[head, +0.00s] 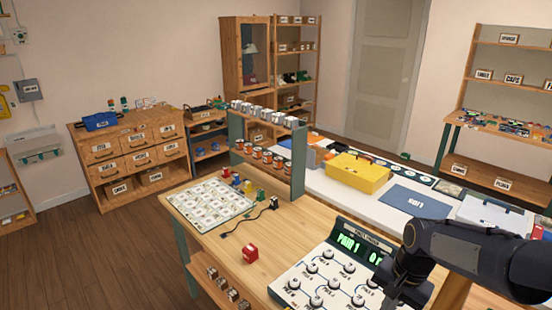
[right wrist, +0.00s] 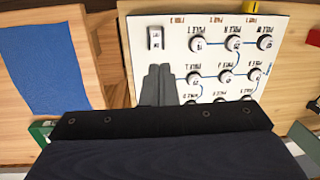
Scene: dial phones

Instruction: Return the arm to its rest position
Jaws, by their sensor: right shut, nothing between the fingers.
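My right arm comes in from the right in the head view, and its dark gripper (head: 392,285) hangs over the right side of the white dial panel (head: 300,285). In the right wrist view the two grey fingers (right wrist: 158,78) are together and empty, in front of the dial panel (right wrist: 180,32) with its several round knobs and blue lines. Whether the fingertips touch the panel cannot be told. A black display unit (head: 360,243) with green digits stands at the panel's back edge. My left gripper is not in view.
A small shelf unit (head: 297,165) stands behind. A yellow box (head: 357,172) and a blue folder (head: 414,201) lie on the white table.

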